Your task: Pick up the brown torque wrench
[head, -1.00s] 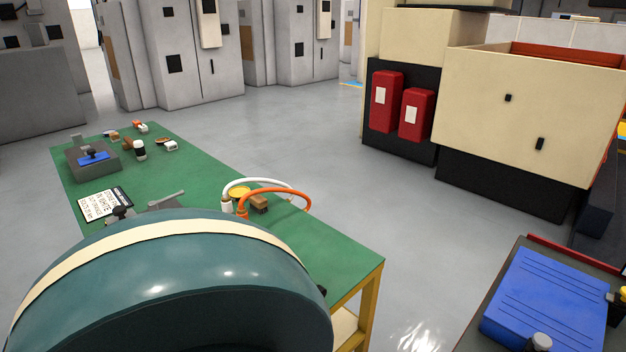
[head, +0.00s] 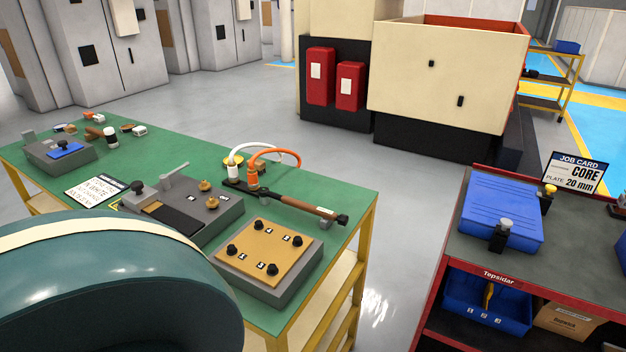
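The torque wrench (head: 307,207) lies across the right part of the green table in the head view. It has a brown handle, a black end at the right and a dark shaft running left below the hoses. Its right end appears to rest on a small grey support. Neither of my grippers shows in the head view, and nothing is holding the wrench.
A copper plate on a grey block (head: 264,253) and a grey fixture (head: 181,214) stand in front of the wrench. White and orange hoses (head: 262,163) arch behind it. A red-edged cart with a blue case (head: 500,211) stands right, across a floor gap.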

